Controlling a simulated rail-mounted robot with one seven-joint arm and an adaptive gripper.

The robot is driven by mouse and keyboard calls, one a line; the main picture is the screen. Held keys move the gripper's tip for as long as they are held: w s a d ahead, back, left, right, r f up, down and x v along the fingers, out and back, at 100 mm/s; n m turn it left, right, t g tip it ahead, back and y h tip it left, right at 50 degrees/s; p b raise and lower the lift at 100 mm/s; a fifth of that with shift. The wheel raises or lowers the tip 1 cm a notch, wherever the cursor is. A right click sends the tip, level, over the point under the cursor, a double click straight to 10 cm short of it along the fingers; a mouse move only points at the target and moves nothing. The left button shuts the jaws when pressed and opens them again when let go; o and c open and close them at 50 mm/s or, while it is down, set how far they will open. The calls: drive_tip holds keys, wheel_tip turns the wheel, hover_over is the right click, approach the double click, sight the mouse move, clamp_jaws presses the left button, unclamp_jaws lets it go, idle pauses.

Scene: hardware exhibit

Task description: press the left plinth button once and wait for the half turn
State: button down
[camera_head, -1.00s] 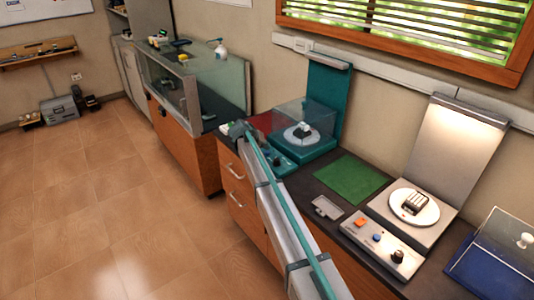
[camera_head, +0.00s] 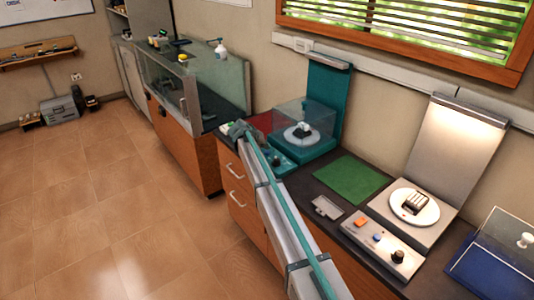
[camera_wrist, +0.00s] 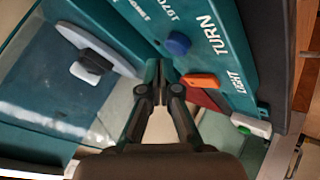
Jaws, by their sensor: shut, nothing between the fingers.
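The left plinth is a teal unit (camera_head: 322,147) with a round turntable (camera_head: 297,135) under a clear cover; a small dark-and-white object (camera_head: 304,130) sits on it. In the wrist view its teal panel (camera_wrist: 211,58) carries a blue button (camera_wrist: 178,43) near the word TURN and an orange one (camera_wrist: 200,81) near LIGHT. My gripper (camera_wrist: 157,80) is shut and empty. Its tips appear close to the blue button, between panel and cover; I cannot tell whether they touch. The turntable (camera_wrist: 97,50) with its object (camera_wrist: 91,67) also shows there. In the head view my arm partly hides the panel.
A grey right plinth (camera_head: 420,235) holds a lit white turntable (camera_head: 414,205) and its own orange and blue buttons. A green mat (camera_head: 352,178) lies between the plinths. A blue case with a clear lid (camera_head: 497,258) stands far right. A glass display case (camera_head: 200,85) is beyond the left plinth.

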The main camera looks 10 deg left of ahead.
drive_tip(key=shift+f, duration=0.4)
